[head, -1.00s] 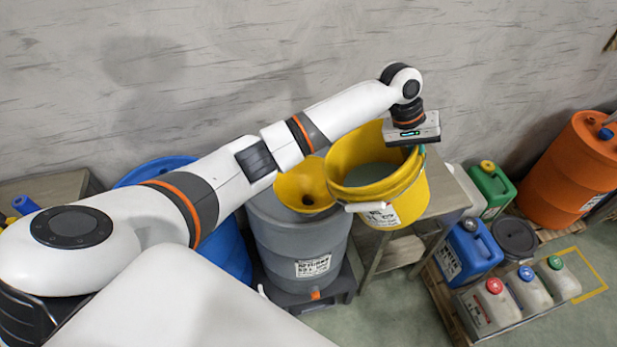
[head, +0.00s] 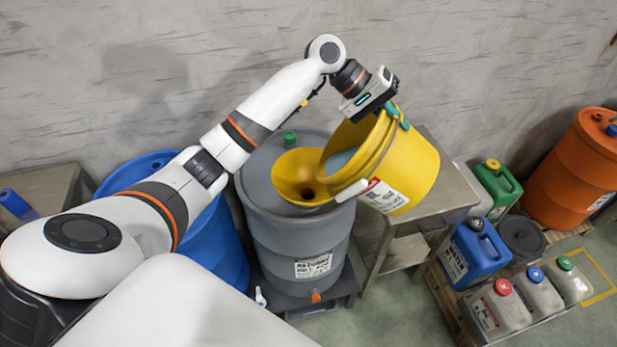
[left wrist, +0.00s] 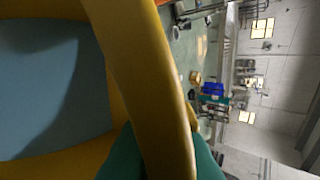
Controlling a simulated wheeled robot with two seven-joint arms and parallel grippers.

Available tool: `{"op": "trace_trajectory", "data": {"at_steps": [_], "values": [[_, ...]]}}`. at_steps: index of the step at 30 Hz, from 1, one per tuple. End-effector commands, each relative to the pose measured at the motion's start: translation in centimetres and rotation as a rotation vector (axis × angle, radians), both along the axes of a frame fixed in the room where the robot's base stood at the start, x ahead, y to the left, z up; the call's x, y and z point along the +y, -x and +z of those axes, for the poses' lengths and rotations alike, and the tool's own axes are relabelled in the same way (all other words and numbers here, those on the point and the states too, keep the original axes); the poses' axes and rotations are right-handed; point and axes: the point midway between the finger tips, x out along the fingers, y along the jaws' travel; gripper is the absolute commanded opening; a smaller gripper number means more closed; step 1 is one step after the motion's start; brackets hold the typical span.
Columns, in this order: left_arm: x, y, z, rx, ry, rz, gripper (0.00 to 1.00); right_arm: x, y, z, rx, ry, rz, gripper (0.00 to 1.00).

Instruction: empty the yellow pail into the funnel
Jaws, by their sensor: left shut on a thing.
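The yellow pail (head: 412,166) hangs from my left gripper (head: 392,112), which is shut on its rim at the upper right. The pail is tilted to the left, its mouth facing the yellow funnel (head: 296,172). Grey-blue contents show inside the pail; no stream out of it is visible. The funnel sits on top of the grey drum (head: 297,236), with the pail's lower lip close to its right edge. In the left wrist view the pail's rim (left wrist: 150,70) crosses between the green fingertips (left wrist: 160,165), with the grey-blue contents at left. My right gripper is not in view.
A blue drum (head: 208,235) stands left of the grey drum. A metal table (head: 455,190) is behind the pail. Blue, green and grey jugs stand on a pallet (head: 455,305) at right, near an orange drum (head: 575,170). A wall is behind.

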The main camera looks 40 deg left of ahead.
Motion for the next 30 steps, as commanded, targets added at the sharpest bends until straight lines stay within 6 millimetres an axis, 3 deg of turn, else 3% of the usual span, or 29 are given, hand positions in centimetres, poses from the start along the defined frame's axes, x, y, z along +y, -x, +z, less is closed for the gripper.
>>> {"op": "trace_trajectory", "data": {"at_steps": [23, 30], "values": [[1.6, 0.4, 0.7, -0.043, 0.105, 0.002, 0.0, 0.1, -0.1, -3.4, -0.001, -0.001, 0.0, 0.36], [2.1, 0.7, 1.4, -0.052, 0.137, 0.001, 0.0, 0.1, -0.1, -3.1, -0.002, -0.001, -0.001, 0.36]]}}
